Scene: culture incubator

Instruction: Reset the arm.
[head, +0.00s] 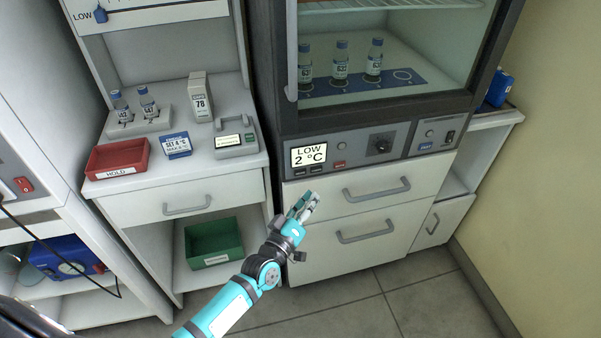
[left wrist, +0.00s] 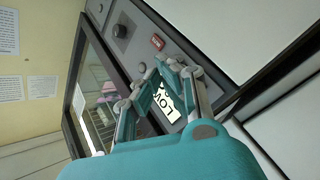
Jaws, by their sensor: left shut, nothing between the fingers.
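My left arm, teal and grey, reaches up from the bottom of the head view. Its gripper (head: 308,201) is shut and empty, in front of the white drawers below the incubator's control panel (head: 365,148). The panel display reads "LOW 2 °C". In the left wrist view the gripper's fingers (left wrist: 165,65) come together in front of the panel, partly covering the display (left wrist: 168,102). No contact with the panel can be made out. My right gripper is not in view.
The glass-fronted incubator (head: 283,75) holds several vials. A white bench (head: 250,163) at left carries a red HOLD tray (head: 117,158), vials in a rack (head: 139,124) and a small device (head: 235,140). A green bin (head: 214,243) sits below. The floor (head: 360,300) is clear.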

